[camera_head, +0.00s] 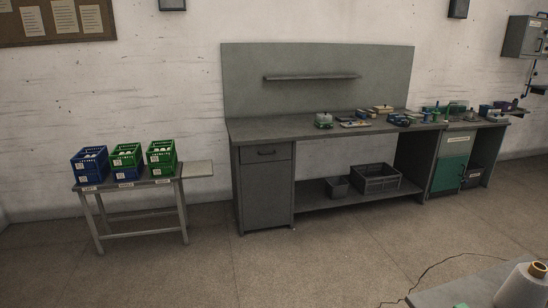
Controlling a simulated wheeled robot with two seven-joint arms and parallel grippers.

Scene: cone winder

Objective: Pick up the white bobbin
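A white cone-shaped bobbin (520,289) with a yellow-orange top stands upright at the bottom right, on a grey table (450,291). Its lower part is cut off by the picture edge. Small white items (125,151) show inside the crates on the left; they are too small to tell what they are. Neither of my grippers is in view.
Blue (90,166) and green (160,160) crates stand on a low stand (190,173) at left. A grey workbench (265,192) with small objects stands along the back wall. The middle floor is clear.

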